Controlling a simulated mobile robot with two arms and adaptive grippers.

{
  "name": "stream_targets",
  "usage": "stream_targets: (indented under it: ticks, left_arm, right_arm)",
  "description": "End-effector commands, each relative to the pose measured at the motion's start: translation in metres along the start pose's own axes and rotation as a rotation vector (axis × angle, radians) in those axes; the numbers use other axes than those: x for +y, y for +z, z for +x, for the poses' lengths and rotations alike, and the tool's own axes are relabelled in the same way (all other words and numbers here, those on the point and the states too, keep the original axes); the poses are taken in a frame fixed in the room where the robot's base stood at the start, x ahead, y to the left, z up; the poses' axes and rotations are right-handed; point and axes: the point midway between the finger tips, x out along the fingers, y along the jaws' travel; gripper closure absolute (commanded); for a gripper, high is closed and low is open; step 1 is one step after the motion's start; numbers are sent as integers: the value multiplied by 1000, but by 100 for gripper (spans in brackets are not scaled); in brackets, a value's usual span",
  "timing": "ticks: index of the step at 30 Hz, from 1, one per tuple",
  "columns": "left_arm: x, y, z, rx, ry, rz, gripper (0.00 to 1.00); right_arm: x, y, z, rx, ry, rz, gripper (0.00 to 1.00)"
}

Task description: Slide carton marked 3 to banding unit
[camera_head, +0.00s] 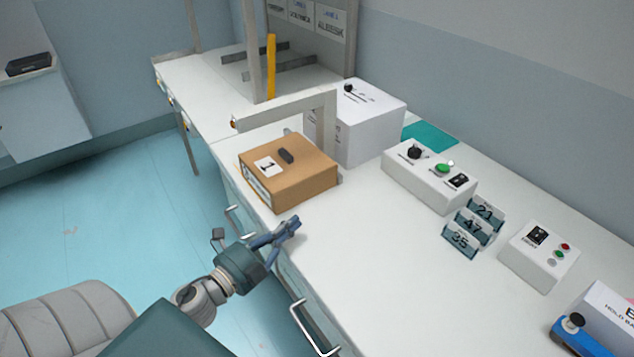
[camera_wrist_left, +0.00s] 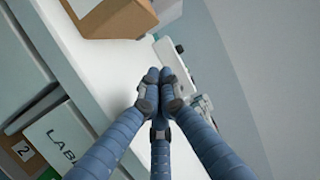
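A brown cardboard carton (camera_head: 299,184) sits on the white counter near its front edge, by the grey arch (camera_head: 327,122) of a white machine (camera_head: 366,132), probably the banding unit. Its top has a white label with a dark mark that I cannot read surely and a small black piece. The carton also shows at the top of the left wrist view (camera_wrist_left: 112,20). My left gripper (camera_head: 291,228) is in front of the carton, near the counter edge, and apart from it. Its blue fingertips (camera_wrist_left: 160,78) meet with nothing between them. My right gripper is out of view.
On the counter (camera_head: 345,260) stand a control box with a green button (camera_head: 430,176), numbered tags (camera_head: 470,228), and a smaller button box (camera_head: 540,254). A blue device (camera_head: 572,340) is at lower right. Drawer handles (camera_head: 308,325) stick out in front. The counter middle is clear.

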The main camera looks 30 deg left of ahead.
Motion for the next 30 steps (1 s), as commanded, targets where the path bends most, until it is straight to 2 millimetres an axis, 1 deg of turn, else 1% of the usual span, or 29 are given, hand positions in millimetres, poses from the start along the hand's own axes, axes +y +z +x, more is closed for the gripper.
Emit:
stream_targets:
  ticks: [1,3,5,6,8,11,12,15,17,19,21,24,27,30]
  left_arm:
    - [-2,0,1,2,-1,5,100]
    - [-3,0,5,2,-2,6,100]
    - [-4,0,12,2,-4,6,100]
    - [-4,0,18,2,-4,6,100]
    - [-5,0,28,3,-5,6,100]
    - [-6,0,50,2,-5,5,100]
    - [-6,0,59,1,-6,4,100]
    - [-6,0,81,1,-5,5,100]
    - [-5,0,93,0,-5,4,100]
    - [-4,2,104,0,-3,4,100]
    - [-3,17,105,-2,-1,5,100]
    - [-2,28,107,0,-1,4,100]
    - [-2,35,109,1,-2,4,100]
    - [-2,38,109,1,-1,3,100]
  right_arm:
    - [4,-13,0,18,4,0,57]
    - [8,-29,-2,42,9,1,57]
    - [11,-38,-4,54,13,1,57]
    - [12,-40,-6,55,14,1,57]
    - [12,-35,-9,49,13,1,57]
    - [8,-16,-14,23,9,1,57]
    - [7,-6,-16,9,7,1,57]
    - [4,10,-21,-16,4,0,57]
    - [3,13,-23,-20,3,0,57]
    - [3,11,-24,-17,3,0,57]
    - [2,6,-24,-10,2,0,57]
    - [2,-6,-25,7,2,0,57]
    - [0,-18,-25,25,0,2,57]
    - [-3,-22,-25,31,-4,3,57]
